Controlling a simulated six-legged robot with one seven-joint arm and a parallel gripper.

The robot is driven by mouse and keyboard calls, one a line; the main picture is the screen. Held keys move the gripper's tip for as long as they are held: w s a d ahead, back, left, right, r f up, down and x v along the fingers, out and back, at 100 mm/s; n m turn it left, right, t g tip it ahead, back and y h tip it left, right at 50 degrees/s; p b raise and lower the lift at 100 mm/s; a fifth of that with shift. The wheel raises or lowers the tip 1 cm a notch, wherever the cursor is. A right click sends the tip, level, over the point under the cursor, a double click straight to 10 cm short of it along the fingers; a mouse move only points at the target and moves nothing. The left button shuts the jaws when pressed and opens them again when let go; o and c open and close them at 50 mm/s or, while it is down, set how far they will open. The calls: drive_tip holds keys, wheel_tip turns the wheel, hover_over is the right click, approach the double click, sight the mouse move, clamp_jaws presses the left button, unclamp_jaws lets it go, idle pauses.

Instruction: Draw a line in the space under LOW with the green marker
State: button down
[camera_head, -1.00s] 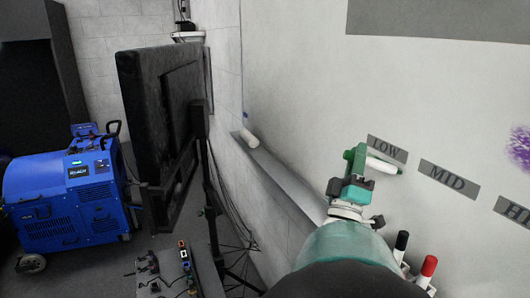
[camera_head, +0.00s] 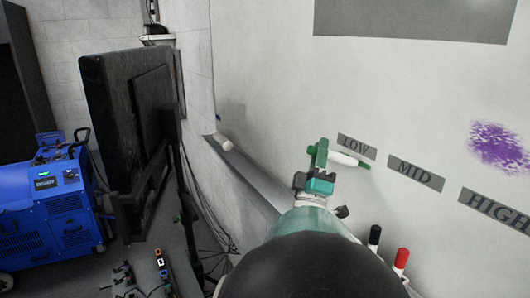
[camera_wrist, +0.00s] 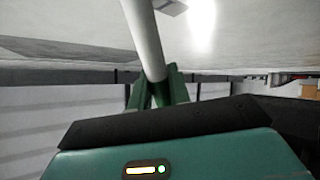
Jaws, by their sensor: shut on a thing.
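The whiteboard (camera_head: 270,75) fills the right of the head view. It bears the grey labels LOW (camera_head: 357,146), MID (camera_head: 416,173) and HIGH (camera_head: 497,208). My gripper (camera_head: 324,158) is shut on the green marker (camera_head: 345,158), which has a white barrel and a green end pointing right, just below LOW. In the wrist view the white barrel (camera_wrist: 146,40) runs up from between my fingers (camera_wrist: 158,88). Whether the marker touches the board cannot be told. No green line shows under LOW; my arm hides part of the board.
A black marker (camera_head: 374,237) and a red marker (camera_head: 400,260) stand upright below the labels. A white cylinder (camera_head: 223,142) lies on the ledge (camera_head: 250,180) at left. A purple scribble (camera_head: 499,147) is above HIGH. A black screen (camera_head: 130,130) and blue machine (camera_head: 50,205) stand left.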

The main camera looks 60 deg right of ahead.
drive_tip(key=shift+w+d, duration=0.1)
drive_tip(key=shift+w, duration=0.05)
drive_tip(key=shift+w+d, duration=0.2)
drive_tip(key=shift+w, duration=0.3)
idle(0.3)
drive_tip(key=shift+w+d, duration=0.35)
drive_tip(key=shift+w, duration=0.25)
drive_tip(key=shift+w+d, duration=0.25)
drive_tip(key=shift+w, duration=0.35)
drive_tip(key=shift+w+d, duration=0.1)
drive_tip(key=shift+w, duration=0.05)
drive_tip(key=shift+w+d, duration=0.3)
drive_tip(key=shift+w, duration=0.2)
